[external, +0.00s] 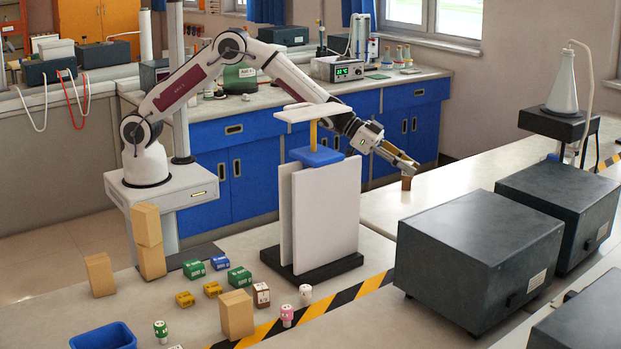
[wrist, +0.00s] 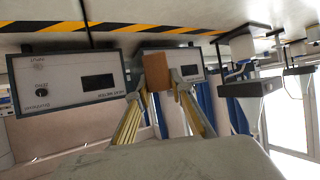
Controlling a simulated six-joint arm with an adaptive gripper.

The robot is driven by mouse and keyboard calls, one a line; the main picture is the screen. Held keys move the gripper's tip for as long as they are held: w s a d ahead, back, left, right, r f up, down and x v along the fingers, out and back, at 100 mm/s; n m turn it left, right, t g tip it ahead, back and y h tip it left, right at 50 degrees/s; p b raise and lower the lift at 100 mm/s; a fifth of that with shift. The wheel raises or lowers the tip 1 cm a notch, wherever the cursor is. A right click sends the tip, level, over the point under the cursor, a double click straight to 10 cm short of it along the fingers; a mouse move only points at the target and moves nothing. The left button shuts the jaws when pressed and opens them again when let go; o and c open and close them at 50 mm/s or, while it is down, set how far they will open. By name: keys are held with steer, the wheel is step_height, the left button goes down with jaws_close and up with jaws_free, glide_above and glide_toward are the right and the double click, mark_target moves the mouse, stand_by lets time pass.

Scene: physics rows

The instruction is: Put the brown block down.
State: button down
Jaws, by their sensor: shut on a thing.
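The brown block (external: 406,183) is small and sits between the fingertips of my gripper (external: 408,168) in the external view. My gripper is shut on it and reaches out to the right, past the white panels. The block is at or just above the pale bench top; I cannot tell whether it touches. In the wrist view the brown block (wrist: 157,77) shows between the two fingertips of my gripper (wrist: 160,88).
Large dark boxes (external: 478,258) stand to the right of the block. White upright panels (external: 325,215) on a black base stand to its left. Several small coloured blocks and wooden blocks (external: 237,315) lie at the front left. The bench (external: 385,212) around the block is clear.

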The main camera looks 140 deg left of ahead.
steer(key=a+f+n+g+y, duration=0.1)
steer(key=a+f+n+y, duration=0.1)
steer(key=a+f, duration=0.1)
steer(key=shift+s+a+f+n+g, duration=0.4)
steer(key=shift+a, duration=0.45)
steer(key=shift+f+y, duration=0.1)
steer(key=shift+y, duration=0.2)
stand_by(0.5)
steer(key=shift+f, duration=0.1)
steer(key=shift+f, duration=3)
steer(key=shift+f, duration=0.15)
steer(key=shift+f, duration=1.75)
steer(key=shift+f, duration=0.15)
